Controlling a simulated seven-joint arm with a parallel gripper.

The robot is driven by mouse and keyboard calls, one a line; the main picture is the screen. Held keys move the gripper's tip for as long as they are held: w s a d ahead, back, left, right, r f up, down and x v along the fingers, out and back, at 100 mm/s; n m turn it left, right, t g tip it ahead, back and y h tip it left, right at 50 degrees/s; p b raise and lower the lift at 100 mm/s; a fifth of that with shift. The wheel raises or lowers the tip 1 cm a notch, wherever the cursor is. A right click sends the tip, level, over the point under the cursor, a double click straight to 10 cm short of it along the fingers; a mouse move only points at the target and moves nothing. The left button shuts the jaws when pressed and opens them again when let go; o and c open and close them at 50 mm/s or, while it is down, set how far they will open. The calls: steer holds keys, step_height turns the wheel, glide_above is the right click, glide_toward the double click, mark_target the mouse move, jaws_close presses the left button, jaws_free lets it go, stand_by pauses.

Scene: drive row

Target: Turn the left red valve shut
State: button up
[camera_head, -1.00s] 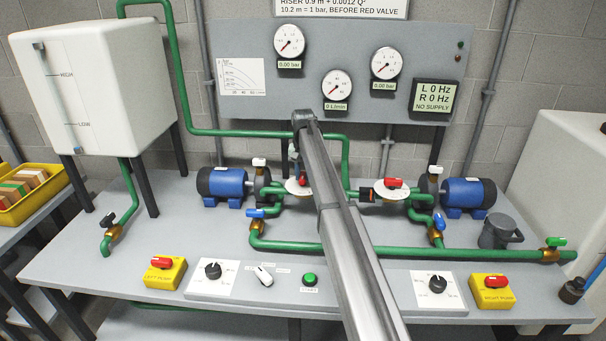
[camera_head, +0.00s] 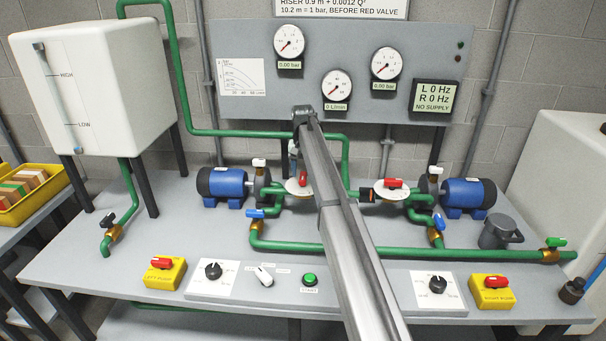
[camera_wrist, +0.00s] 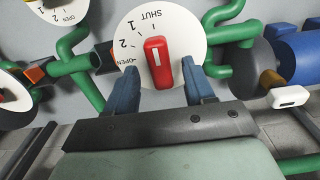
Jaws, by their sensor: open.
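The left red valve has a red handle (camera_wrist: 159,62) on a round white dial (camera_wrist: 188,30) marked SHUT, 1, 2 and OPEN. In the wrist view the handle stands nearly upright, its upper end towards the SHUT lettering. My gripper (camera_wrist: 160,70) is open, with one blue finger on each side of the handle. Small gaps seem to show, but I cannot tell whether either finger touches. In the head view my arm hides most of this valve; part of its white dial (camera_head: 293,188) shows.
The right red valve (camera_head: 392,183) stands right of my arm. Green pipes (camera_head: 300,246), the left blue pump (camera_head: 226,184) and the right blue pump (camera_head: 467,193) surround the valves. A gauge panel (camera_head: 240,45) rises behind. Switches and knobs line the bench's front edge.

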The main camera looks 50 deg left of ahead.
mark_target(303, 175)
step_height(303, 175, up, 12)
steer(key=shift+r, duration=0.2)
stand_by(0.7)
